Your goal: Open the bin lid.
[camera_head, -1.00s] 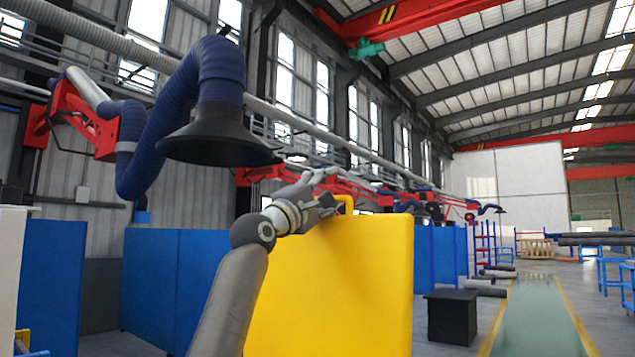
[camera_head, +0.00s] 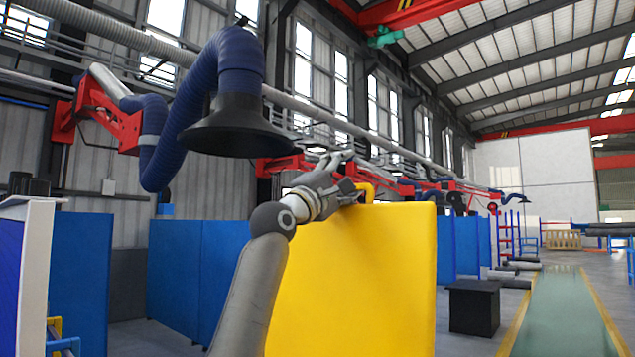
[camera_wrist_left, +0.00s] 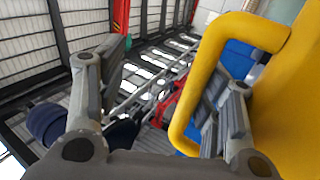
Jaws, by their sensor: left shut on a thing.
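The bin lid (camera_head: 350,285) is a large yellow panel standing upright in the middle of the head view. Its yellow loop handle (camera_head: 366,189) sticks up at the top edge. My left gripper (camera_head: 349,178) is at this handle, its arm coming up in front of the panel. In the left wrist view the handle (camera_wrist_left: 203,80) is large, beside the right-hand finger, which overlaps the loop. My left gripper (camera_wrist_left: 168,78) is shut on the handle, though its fingers look spread there. The rest of the bin is not visible. My right gripper is not in view.
A dark hood on a blue hose (camera_head: 238,125) hangs above and left of my left gripper. Blue panels (camera_head: 225,265) stand behind the lid. A black box (camera_head: 474,307) stands right of it, beside a clear green walkway (camera_head: 560,310).

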